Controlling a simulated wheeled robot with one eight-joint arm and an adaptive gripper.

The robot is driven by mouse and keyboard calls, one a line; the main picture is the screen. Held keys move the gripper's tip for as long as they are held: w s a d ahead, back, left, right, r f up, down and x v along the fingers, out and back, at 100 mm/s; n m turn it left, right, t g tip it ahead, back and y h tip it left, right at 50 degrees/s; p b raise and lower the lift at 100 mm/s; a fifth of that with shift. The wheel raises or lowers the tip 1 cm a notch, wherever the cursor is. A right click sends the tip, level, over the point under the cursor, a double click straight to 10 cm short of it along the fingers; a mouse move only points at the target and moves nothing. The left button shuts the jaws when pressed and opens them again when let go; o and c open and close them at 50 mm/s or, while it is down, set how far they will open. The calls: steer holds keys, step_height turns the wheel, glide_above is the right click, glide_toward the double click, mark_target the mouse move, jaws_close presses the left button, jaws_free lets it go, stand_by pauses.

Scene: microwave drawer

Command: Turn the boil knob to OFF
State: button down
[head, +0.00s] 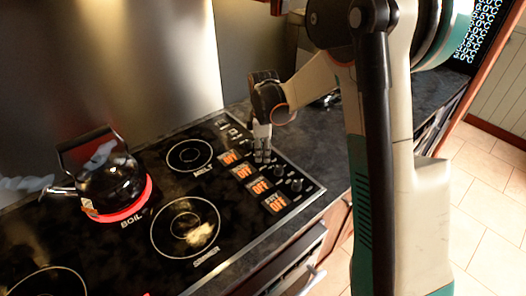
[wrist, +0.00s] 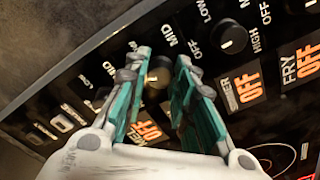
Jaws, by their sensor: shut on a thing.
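My gripper (head: 262,150) reaches down onto the row of knobs along the right side of the black cooktop. In the wrist view its two teal fingers (wrist: 160,100) are shut around a dark round knob (wrist: 158,75), which shows partly between them. I cannot read that knob's name label. An orange OFF display (wrist: 145,131) shows just below it, partly covered by the fingers. In the head view the BOIL burner (head: 124,212) at the left glows red under a black kettle (head: 110,182).
Two more knobs (head: 279,170) stand toward the front, beside lit OFF displays (head: 259,187). In the wrist view the SIMMER (wrist: 240,88) and FRY (wrist: 301,65) displays read OFF. A steel wall panel (head: 110,60) rises behind. Dark countertop (head: 315,145) lies to the right.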

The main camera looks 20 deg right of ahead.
mark_target(263, 154)
steer(key=n, duration=0.5)
steer(key=shift+w+n, duration=0.1)
steer(key=shift+n, duration=0.2)
stand_by(0.4)
steer(key=c, duration=1.3)
jaws_free()
steer(key=shift+c, duration=0.2)
step_height(263, 154, up, 12)
